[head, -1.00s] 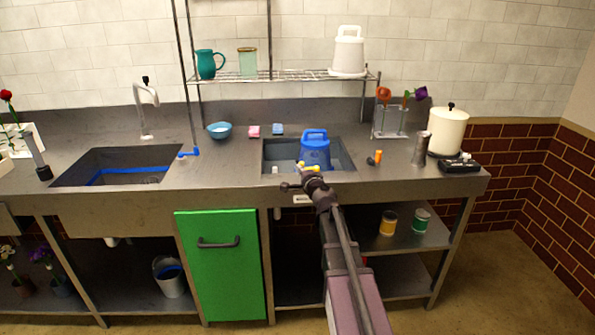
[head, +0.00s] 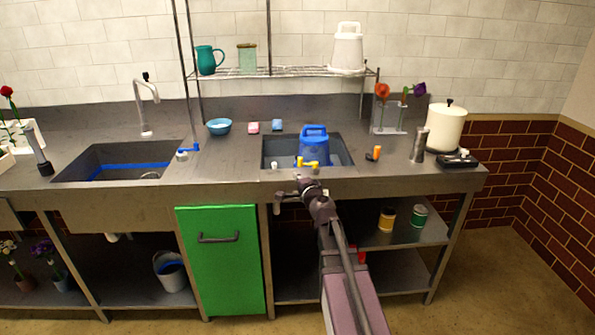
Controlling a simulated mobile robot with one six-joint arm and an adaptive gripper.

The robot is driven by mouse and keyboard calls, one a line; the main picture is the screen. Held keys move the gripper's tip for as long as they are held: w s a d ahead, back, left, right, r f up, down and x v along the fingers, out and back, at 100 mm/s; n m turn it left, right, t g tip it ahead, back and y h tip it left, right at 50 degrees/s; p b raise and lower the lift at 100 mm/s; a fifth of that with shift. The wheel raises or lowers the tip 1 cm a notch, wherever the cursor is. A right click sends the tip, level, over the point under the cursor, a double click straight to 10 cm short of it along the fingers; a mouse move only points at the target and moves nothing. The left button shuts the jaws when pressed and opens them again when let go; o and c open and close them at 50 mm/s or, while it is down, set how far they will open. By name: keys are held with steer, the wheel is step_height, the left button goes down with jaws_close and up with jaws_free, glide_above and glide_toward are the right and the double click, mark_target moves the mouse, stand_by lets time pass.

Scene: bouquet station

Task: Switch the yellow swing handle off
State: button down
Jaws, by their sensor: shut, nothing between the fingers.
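The yellow swing handle (head: 309,163) is a small bent lever at the front rim of the right sink basin (head: 345,160), in front of the blue jug. My gripper (head: 299,180) is at the counter's front edge, just below and in front of the yellow handle in the picture. Its fingers are shut and empty. A small gap seems to show between gripper and handle, but I cannot tell if they touch. The gripper and wrist hide part of the counter edge there.
A blue jug (head: 313,145) stands in the right basin. A blue handle (head: 189,151) is beside the left basin (head: 85,160). An orange-handled tool (head: 375,153) and a grey shaker (head: 418,147) stand right of the basin. A green cabinet door (head: 218,262) is below.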

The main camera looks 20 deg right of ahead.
steer(key=s+a, duration=0.2)
steer(key=s, duration=0.4)
steer(key=shift+a, duration=0.35)
steer(key=s+a+f+n+g+y, duration=0.3)
steer(key=a+f+n+g, duration=0.15)
steer(key=a+n, duration=0.2)
steer(key=s+a+f+n+g+y, duration=0.35)
steer(key=a+f+n, duration=0.2)
steer(key=a, duration=0.25)
steer(key=s+d+f+n+g+h, duration=0.25)
steer(key=s+f+g+h, duration=0.2)
steer(key=s, duration=0.25)
steer(key=s+d+f+n+g+h, duration=0.1)
steer(key=s+f+n+g+h, duration=0.25)
steer(key=s+g, duration=0.3)
step_height(320, 180, up, 16)
steer(key=t+p, duration=0.1)
steer(key=p, duration=1.5)
steer(key=shift+r+m+p, duration=0.2)
steer(key=shift+m+p, duration=0.1)
steer(key=shift+p, duration=0.1)
